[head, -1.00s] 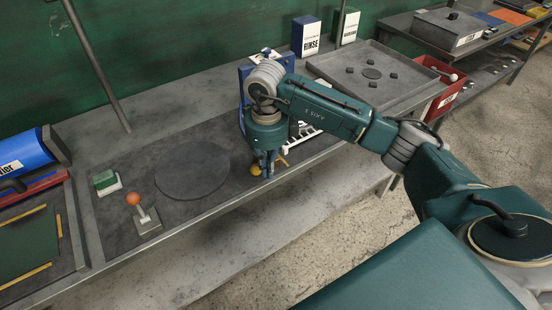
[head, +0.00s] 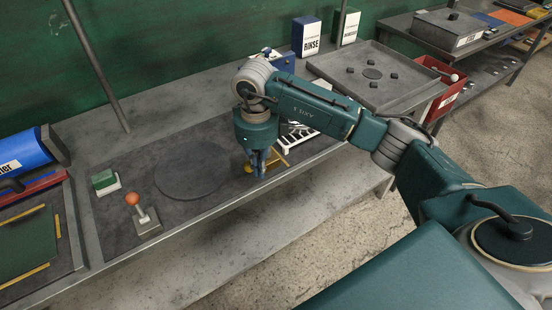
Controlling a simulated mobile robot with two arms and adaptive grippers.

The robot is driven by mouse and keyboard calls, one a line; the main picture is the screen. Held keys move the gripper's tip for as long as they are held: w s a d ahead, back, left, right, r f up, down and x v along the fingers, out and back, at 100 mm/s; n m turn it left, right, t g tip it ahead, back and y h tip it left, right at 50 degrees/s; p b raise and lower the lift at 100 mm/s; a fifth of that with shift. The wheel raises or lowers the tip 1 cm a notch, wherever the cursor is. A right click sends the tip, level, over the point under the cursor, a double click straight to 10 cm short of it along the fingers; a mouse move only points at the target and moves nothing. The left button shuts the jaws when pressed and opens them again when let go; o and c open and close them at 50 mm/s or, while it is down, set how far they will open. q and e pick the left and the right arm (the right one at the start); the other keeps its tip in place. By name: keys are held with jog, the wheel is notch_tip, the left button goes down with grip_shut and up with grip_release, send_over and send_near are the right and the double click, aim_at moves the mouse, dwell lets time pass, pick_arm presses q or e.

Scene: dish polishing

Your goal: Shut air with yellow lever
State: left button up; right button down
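The yellow lever (head: 280,160) is at the right end of the dark mat, in front of a white rack. Yellow shows on both sides of my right gripper (head: 259,172), which points down right in front of it and hides its middle. The fingers look close together, but I cannot tell whether they are shut, or whether they touch the lever. A blue unit (head: 284,64) behind is mostly hidden by my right arm. My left gripper is not in view.
A red-knobbed lever (head: 132,199), a green-and-white block (head: 105,181) and a round dark disc (head: 192,170) are on the mat to the left. A white rack (head: 298,137) and a grey tray (head: 372,98) are to the right. The bench's front edge is close to the gripper.

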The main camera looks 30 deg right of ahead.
jog(key=shift+w+a+b, duration=0.3)
jog(key=shift+w+a, duration=0.2)
jog(key=shift+w, duration=0.05)
dwell(0.4)
jog(key=shift+w+a+b, duration=0.35)
jog(key=shift+w+a, duration=0.05)
jog(key=shift+w, duration=0.2)
jog(key=shift+s, duration=0.1)
jog(key=shift+s+d, duration=0.15)
jog(key=shift+s, duration=0.4)
jog(key=shift+s+a+r+p, duration=0.2)
jog(key=shift+s+r+p, duration=0.25)
jog(key=shift+r+p, duration=0.35)
jog(key=s+a+r+p, duration=0.2)
jog(key=s+r+p, duration=0.1)
jog(key=s+r, duration=0.1)
jog(key=shift+s+r+p, duration=0.15)
jog(key=shift+r+p, duration=0.2)
jog(key=shift+r, duration=0.35)
jog(key=shift+a, duration=0.15)
